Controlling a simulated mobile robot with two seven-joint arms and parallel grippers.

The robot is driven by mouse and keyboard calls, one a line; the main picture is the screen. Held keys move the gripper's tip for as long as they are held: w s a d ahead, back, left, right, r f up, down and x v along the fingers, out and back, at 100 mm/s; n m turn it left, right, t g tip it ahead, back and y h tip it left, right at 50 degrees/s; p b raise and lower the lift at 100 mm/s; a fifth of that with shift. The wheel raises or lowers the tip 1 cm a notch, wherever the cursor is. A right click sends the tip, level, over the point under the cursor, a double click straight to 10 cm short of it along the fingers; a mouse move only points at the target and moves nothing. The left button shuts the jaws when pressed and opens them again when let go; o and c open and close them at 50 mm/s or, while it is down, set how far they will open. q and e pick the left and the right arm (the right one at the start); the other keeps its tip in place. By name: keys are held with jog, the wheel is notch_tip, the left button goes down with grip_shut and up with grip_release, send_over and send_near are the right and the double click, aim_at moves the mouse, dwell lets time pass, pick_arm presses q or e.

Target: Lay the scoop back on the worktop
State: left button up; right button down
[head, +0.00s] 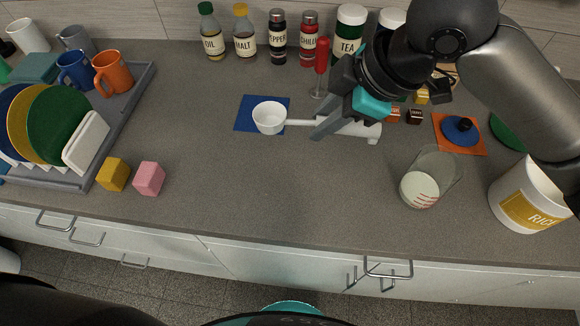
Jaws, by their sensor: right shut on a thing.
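The white scoop (268,118) has its round bowl over a blue square mat (243,116), with its handle running right to my right gripper (322,127). The gripper's grey fingers are shut on that handle. The bowl appears level and empty. I cannot tell whether it touches the mat or hangs just above it. A white elongated piece (366,130) shows behind and to the right of the fingers, partly hidden by them; I cannot tell what it is. The grey worktop (260,205) lies below. My left gripper is not in view.
A clear jug (430,180) with pale contents and a rice canister (528,198) stand to the right. A dish rack (125,115) is at left, beside yellow (113,174) and pink (149,178) cubes. Bottles and jars line the back. The front middle is clear.

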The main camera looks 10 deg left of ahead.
jog(key=shift+w+a+f, duration=0.1)
jog(key=shift+a, duration=0.2)
notch_tip(320, 180, down, 15)
jog(key=b, duration=0.3)
jog(key=shift+d, duration=0.1)
notch_tip(320, 180, down, 4)
jog(key=shift+f+b, duration=0.1)
jog(key=shift+b, duration=0.35)
jog(key=shift+f, duration=0.2)
jog(key=shift+f, duration=0.6)
jog(key=c, duration=0.7)
grip_release()
jog(key=shift+o, duration=0.2)
